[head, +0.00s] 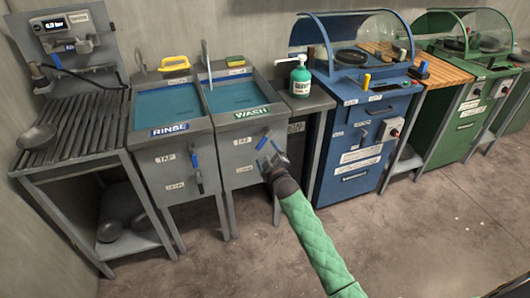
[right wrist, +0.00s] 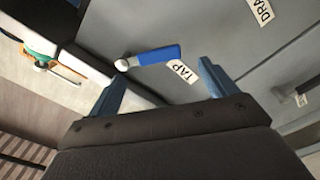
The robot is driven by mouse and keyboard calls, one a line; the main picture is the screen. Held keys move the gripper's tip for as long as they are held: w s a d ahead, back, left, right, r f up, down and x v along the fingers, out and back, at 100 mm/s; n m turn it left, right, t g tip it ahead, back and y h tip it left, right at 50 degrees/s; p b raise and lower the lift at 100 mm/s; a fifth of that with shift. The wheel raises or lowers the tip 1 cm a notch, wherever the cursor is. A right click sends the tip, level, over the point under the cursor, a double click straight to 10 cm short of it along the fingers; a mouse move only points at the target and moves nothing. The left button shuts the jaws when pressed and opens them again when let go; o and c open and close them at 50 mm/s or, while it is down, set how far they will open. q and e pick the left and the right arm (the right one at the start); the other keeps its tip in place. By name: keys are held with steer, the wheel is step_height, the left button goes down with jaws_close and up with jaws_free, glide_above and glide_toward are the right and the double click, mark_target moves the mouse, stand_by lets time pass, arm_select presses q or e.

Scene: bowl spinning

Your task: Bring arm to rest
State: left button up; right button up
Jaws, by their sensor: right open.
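My right gripper (head: 270,152) is open and empty, in front of the wash sink's grey front panel. Its arm with the green quilted sleeve comes in from the bottom of the head view. In the right wrist view the two blue fingers of the right gripper (right wrist: 160,88) stand wide apart. A blue tap handle (right wrist: 158,55) with a "TAP" label beside it shows beyond and between the fingertips, apart from them. My left gripper is not in view.
The rinse sink (head: 172,131) and wash sink (head: 240,115) stand side by side, both holding blue water. A slatted rack (head: 75,122) is at left with a bowl (head: 37,136) on it. A blue machine (head: 365,130) and green machine (head: 465,110) stand right. Floor at lower right is clear.

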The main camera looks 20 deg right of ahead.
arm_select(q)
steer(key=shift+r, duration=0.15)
arm_select(e)
steer(key=shift+s, duration=0.15)
